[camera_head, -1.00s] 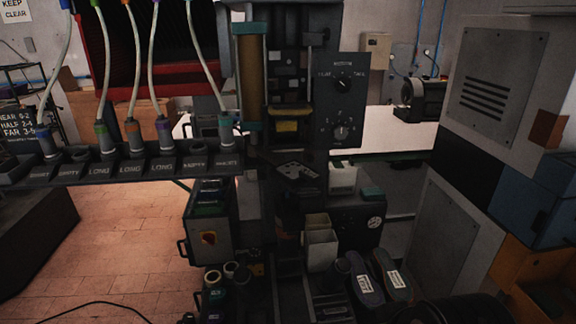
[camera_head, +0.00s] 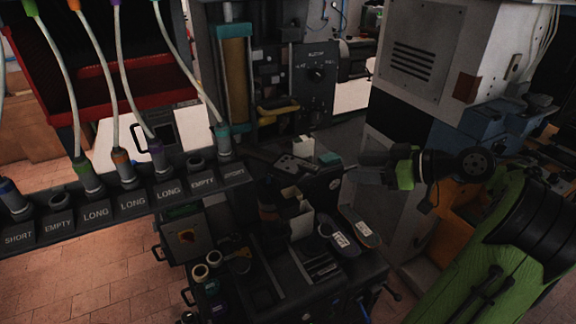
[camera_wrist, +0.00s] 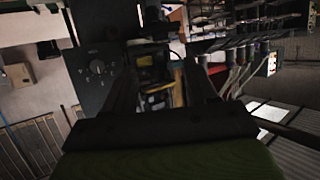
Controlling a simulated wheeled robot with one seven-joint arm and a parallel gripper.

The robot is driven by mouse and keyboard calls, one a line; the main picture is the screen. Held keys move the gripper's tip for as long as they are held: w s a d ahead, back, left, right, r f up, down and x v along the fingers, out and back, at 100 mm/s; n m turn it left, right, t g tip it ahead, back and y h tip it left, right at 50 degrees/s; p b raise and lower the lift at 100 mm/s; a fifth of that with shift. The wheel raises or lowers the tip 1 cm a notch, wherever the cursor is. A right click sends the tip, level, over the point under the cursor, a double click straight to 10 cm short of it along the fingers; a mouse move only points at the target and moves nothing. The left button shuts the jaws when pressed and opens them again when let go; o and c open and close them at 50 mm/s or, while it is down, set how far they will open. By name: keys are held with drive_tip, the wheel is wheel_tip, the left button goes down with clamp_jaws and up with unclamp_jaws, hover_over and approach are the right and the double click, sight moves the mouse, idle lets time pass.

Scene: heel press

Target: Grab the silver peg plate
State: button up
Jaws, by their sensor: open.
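The silver peg plate (camera_head: 296,163) looks like a small flat grey plate with dark holes. It lies on the dark press bed in the middle of the head view. My gripper (camera_head: 349,168) reaches in from the right in the head view, to the right of the plate and apart from it. In the wrist view my gripper (camera_wrist: 160,88) shows two dark fingers spread apart with nothing held between them. I cannot make out the plate in the wrist view.
A control panel with knobs (camera_head: 315,75) stands behind the plate. A row of labelled hose holders (camera_head: 130,200) runs along the left. White bins (camera_head: 301,222) and a pair of soles (camera_head: 345,238) sit in front. A grey cabinet (camera_head: 415,60) stands at the right.

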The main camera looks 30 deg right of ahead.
sight(317, 168)
drive_tip(key=x, duration=0.6)
drive_tip(key=shift+w+a+f, duration=0.15)
drive_tip(key=shift+w+a, duration=0.1)
drive_tip(key=shift+a, duration=0.1)
drive_tip(key=x, duration=0.5)
drive_tip(key=shift+w+a+f, duration=0.1)
drive_tip(key=shift+w+f, duration=0.05)
drive_tip(key=shift+w, duration=0.2)
drive_tip(key=shift+s, duration=0.15)
drive_tip(key=shift+c, duration=0.6)
clamp_jaws()
